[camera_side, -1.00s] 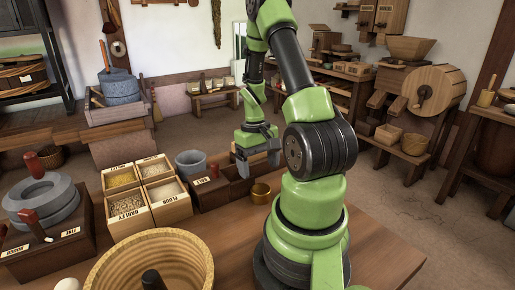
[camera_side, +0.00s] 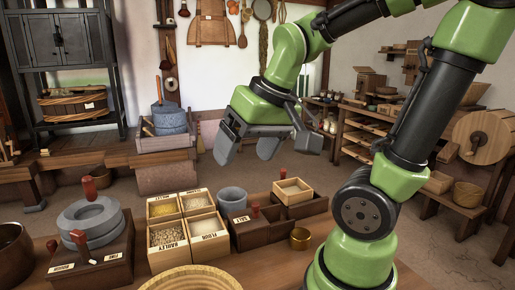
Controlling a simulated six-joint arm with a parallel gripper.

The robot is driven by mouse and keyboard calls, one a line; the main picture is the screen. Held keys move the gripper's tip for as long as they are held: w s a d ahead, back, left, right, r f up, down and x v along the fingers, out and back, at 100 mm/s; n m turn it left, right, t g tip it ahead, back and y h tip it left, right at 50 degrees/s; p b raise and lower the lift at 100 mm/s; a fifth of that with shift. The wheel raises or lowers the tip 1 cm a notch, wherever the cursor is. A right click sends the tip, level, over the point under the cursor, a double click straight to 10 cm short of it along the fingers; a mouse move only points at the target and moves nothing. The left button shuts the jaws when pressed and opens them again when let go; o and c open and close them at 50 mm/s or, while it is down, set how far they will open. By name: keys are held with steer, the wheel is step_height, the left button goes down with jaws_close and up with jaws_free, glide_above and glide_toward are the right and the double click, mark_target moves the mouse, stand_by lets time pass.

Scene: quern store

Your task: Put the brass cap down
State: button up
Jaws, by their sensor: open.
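The brass cap (camera_side: 300,238) is a small gold-coloured cup shape. It rests on the wooden table beside the front right of a dark divided wooden tray (camera_side: 262,236). My gripper (camera_side: 245,150) is open and empty, with its fingers pointing down. It hangs high above the back of the table, to the upper left of the brass cap and well apart from it. Nothing hides the cap.
Labelled boxes of grain and flour (camera_side: 187,222) stand left of a grey stone cup (camera_side: 232,201). A light wooden box (camera_side: 292,190) sits on the dark tray. A small quern (camera_side: 91,222) is at the left, a round basket (camera_side: 195,279) at the front.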

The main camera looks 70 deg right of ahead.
steer(key=s+a+r+n+t+y, duration=0.1)
steer(key=s+a+r+t+y, duration=0.1)
steer(key=s+a, duration=0.2)
steer(key=shift+a+r+n, duration=0.25)
steer(key=shift+a+n, duration=0.05)
steer(key=shift+a, duration=0.7)
